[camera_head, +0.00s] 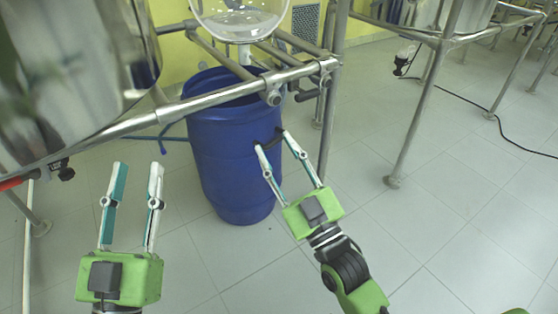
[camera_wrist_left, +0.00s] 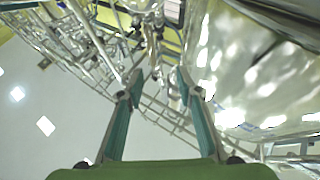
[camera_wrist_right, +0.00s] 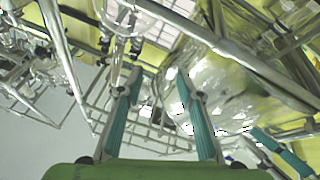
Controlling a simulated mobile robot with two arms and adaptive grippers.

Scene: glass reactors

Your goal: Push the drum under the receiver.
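The blue drum (camera_head: 232,160) stands upright on the tiled floor in the head view, below and partly behind a metal frame rail. The glass receiver (camera_head: 238,20) hangs above it at the top, its neck reaching down near the drum's back rim. My right gripper (camera_head: 270,140) is open, its fingertips at the drum's right side by a dark handle; I cannot tell whether they touch. My left gripper (camera_head: 138,168) is open and empty, left of the drum and apart from it. The wrist views show both grippers' fingers spread, with no drum visible between them.
A metal frame rail (camera_head: 215,100) crosses in front of the drum's top. A large steel vessel (camera_head: 70,75) fills the upper left. A frame leg (camera_head: 425,110) stands to the right, with a black cable (camera_head: 480,105) beyond. Floor at the lower right is clear.

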